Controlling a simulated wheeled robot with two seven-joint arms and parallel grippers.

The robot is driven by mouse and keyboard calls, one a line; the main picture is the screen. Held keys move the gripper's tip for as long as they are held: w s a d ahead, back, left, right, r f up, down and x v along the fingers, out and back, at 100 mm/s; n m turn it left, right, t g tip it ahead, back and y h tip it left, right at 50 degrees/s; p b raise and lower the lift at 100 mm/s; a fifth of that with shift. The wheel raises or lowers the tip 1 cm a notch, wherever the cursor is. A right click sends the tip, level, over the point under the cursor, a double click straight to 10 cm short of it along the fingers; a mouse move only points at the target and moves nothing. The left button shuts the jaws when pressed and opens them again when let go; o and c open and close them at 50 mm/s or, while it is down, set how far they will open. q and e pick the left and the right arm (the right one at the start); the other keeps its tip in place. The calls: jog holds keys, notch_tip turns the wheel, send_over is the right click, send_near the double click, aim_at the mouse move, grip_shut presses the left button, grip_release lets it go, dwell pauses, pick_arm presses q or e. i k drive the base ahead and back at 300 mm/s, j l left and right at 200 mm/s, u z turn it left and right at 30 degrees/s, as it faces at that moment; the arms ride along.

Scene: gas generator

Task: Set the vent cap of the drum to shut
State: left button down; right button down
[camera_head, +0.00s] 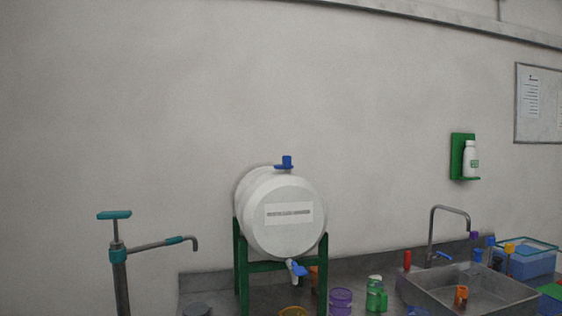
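A white drum (283,232) lies on its side in a green stand (241,268) on the counter, with its labelled end facing me. The blue vent cap (287,162) sits on top of the drum. A flat blue part sticks out to the left at its base. I cannot tell from here whether the cap is open or shut. A white tap with a blue handle (298,269) is at the bottom of the drum's front end. Neither of my grippers shows in the head view.
A hand pump with a teal handle (114,215) stands at the left. A metal sink (470,291) with a curved faucet (432,232) is at the right. A purple container (340,299) and a green bottle (375,294) stand right of the stand. The wall above the drum is clear.

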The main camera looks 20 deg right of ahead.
aim_at(286, 160)
jog(key=i+l+u, duration=0.25)
jog(key=l, duration=1.2)
jog(key=l+u, duration=0.25)
jog(key=l, duration=1.2)
jog(key=k, duration=0.05)
